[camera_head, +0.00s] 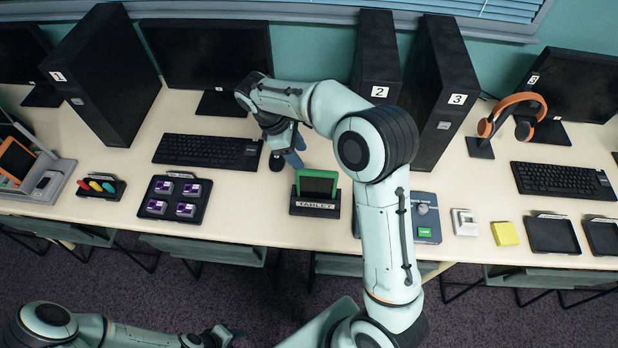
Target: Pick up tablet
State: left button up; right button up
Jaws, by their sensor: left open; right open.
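A small tablet (317,186) with a green frame and dark screen stands in a black holder (313,210) labelled TABLET, near the front edge of the desk. My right gripper (289,159) is open, above the desk just behind and to the left of the tablet, apart from it as far as I can tell. Its fingers are partly hidden by its own wrist. My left gripper (228,334) is open and empty, low in front of the desk.
A keyboard (207,151) and a black tray (173,200) with purple items lie left of the tablet. Computer towers (374,60) stand behind. A grey device (424,218) and a yellow block (505,233) lie to the right. Orange headphones (515,100) hang on a stand.

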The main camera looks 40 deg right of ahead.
aim_at(312, 172)
jog(key=x, duration=0.3)
jog(key=s+b+x, duration=0.1)
jog(key=x, duration=0.3)
jog(key=shift+s, duration=0.2)
jog(key=shift+w+d+f, duration=0.15)
jog(key=shift+w+f, duration=0.05)
jog(key=shift+f, duration=0.3)
jog(key=x, duration=0.3)
jog(key=shift+w+d+f, duration=0.1)
jog(key=shift+d+f, duration=0.1)
jog(key=shift+f, duration=0.1)
pick_arm(q)
jog(key=shift+s+f, duration=0.4)
jog(key=shift+s, duration=0.2)
jog(key=shift+s+f, duration=0.35)
jog(key=shift+s, duration=0.2)
pick_arm(e)
jog(key=shift+d+f, duration=0.1)
jog(key=shift+f, duration=0.35)
jog(key=shift+f, duration=0.2)
grip_shut()
